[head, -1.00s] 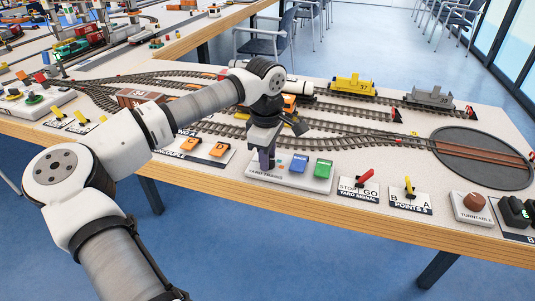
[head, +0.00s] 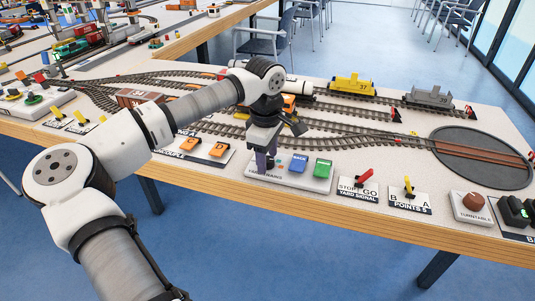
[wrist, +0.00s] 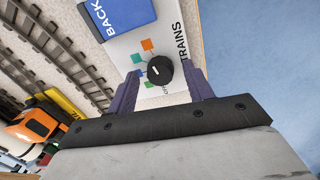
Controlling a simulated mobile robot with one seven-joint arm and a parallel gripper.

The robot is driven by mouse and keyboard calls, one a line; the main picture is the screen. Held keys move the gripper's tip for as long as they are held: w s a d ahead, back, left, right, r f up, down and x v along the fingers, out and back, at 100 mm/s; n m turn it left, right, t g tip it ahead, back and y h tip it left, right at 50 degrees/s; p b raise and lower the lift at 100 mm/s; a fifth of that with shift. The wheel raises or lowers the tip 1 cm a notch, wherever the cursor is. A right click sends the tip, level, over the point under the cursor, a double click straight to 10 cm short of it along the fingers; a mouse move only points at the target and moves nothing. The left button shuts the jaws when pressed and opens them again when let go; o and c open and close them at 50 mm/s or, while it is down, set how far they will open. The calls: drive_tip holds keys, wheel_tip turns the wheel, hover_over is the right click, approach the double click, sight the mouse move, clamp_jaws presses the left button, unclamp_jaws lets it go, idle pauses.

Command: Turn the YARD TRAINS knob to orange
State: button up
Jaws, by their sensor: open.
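The YARD TRAINS panel (head: 303,181) is a white plate near the table's front edge, with a blue BACK button (head: 298,164) and a green button (head: 322,169). In the wrist view its round black knob (wrist: 159,70) shows below the BACK button. A small pale mark on the knob faces left, roughly toward the blue square. My gripper (wrist: 161,76) is open, with one finger on each side of the knob; contact is not visible. In the head view my gripper (head: 264,161) hides the knob.
Left of the panel are orange buttons (head: 218,149). To its right stand the red-handled yard signal lever (head: 364,176), the yellow points lever (head: 408,187) and the brown turntable knob (head: 474,201). Tracks with a yellow locomotive (head: 352,86) run behind.

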wheel_tip(320, 180, up, 14)
drive_tip(key=shift+s+a+p, duration=0.15)
drive_tip(key=shift+s+p, duration=0.15)
drive_tip(key=shift+s, duration=0.05)
drive_tip(key=shift+f, duration=0.1)
